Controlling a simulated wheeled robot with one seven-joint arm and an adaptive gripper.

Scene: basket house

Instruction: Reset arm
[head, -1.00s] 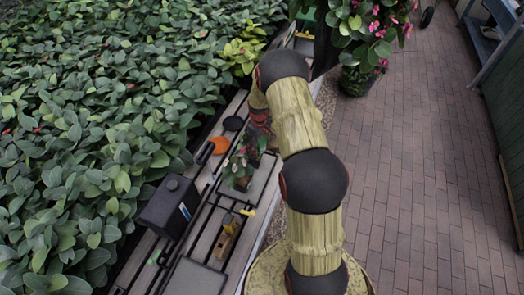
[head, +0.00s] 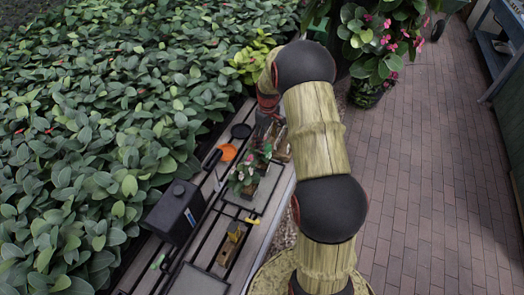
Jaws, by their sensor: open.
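My arm rises through the middle of the head view and bends over at its top, with its end pointing down at the left. My gripper (head: 265,126) is small and dark, open, and partly lost among the things around it. It is above the far part of the narrow bench (head: 262,232), just beyond a small potted plant with pink flowers (head: 243,178). I cannot tell whether it touches anything, and I see nothing clearly held in it.
On the bench are a black canister (head: 174,212), an orange disc (head: 227,152), a black disc (head: 241,131) and a yellow-handled tool (head: 231,243). Dense leafy plants (head: 80,130) fill the left. A flowering pot (head: 366,92) stands at the back. The brick path (head: 430,190) at right is clear.

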